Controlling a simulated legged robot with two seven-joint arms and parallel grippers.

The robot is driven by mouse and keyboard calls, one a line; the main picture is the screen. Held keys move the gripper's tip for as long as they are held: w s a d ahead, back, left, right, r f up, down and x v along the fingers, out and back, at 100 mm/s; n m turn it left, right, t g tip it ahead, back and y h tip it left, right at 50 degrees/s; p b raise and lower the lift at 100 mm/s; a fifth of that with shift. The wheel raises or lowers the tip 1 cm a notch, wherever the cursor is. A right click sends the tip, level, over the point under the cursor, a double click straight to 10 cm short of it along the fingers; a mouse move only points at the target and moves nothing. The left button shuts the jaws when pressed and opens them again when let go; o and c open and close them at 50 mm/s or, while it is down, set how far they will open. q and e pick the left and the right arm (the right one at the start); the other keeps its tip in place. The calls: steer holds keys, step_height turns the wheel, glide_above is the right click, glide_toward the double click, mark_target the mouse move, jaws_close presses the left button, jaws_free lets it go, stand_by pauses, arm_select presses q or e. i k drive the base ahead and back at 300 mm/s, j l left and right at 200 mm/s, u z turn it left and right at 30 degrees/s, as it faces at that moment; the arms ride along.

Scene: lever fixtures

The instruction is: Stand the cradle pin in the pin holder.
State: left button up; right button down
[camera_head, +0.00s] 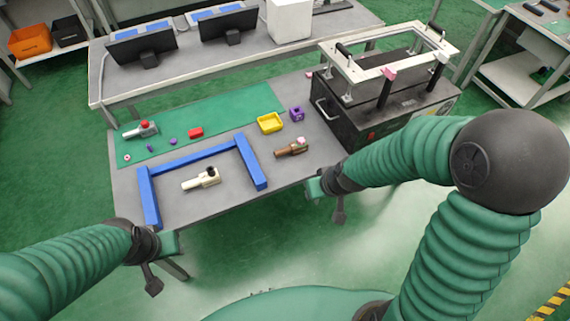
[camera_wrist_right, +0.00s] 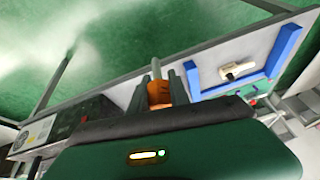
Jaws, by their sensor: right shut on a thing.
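My right gripper (camera_head: 318,186) is at the table's front right edge, below the brown lever fixture (camera_head: 291,148) with the pink top. In the right wrist view, its fingers (camera_wrist_right: 158,92) are shut on an orange-brown piece with a pale rod (camera_wrist_right: 156,68) sticking out. The head view does not show this piece, and I cannot tell whether it is the cradle pin. A purple block (camera_head: 296,113) with a dark opening, possibly the pin holder, stands at the mat's right end. My left gripper (camera_head: 168,244) is in front of the table; its fingers are unclear.
A blue frame (camera_head: 200,156) surrounds a cream lever fixture (camera_head: 203,179). A yellow tray (camera_head: 270,122), a red block (camera_head: 195,132) and a grey lever fixture (camera_head: 142,130) are on the green mat (camera_head: 225,107). A black box (camera_head: 385,105) with a white frame stands at right.

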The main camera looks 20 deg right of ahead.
mark_target(297, 116)
steer(key=z, duration=0.6)
steer(key=k+z, duration=0.1)
steer(key=z, duration=1.05)
steer(key=l+z, duration=0.15)
steer(key=z, duration=1)
steer(key=l+z, duration=0.15)
steer(key=z, duration=1)
steer(key=l+z, duration=0.15)
steer(key=z, duration=0.45)
